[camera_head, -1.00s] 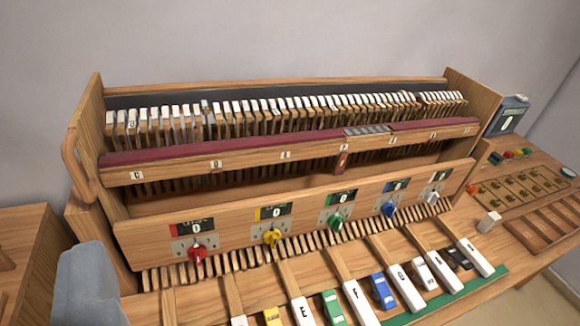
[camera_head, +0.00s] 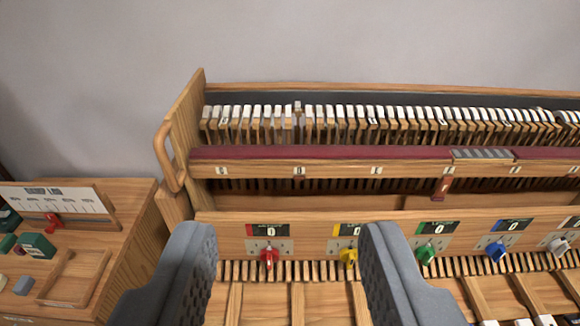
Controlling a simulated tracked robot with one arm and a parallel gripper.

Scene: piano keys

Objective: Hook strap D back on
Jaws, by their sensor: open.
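I cannot pick out strap D for certain. A long rail (camera_head: 262,171) with a dark red top strip (camera_head: 320,153) carries small letter labels, too small to read surely; the second from the left (camera_head: 299,171) may be D. Above it, one piece (camera_head: 298,107) in the hammer row (camera_head: 420,115) stands slightly higher and browner than its neighbours. A dark red tab (camera_head: 443,187) hangs from the rail further right. My gripper (camera_head: 288,228) is open and empty, its two grey fingers wide apart in front of the lower panel, below the rail.
The lower panel has red (camera_head: 269,257), yellow (camera_head: 348,257), green (camera_head: 425,254) and blue (camera_head: 495,251) knobs. A wooden side wall with a handle (camera_head: 168,158) bounds the left. A side table (camera_head: 120,240) with a scale board stands at the left.

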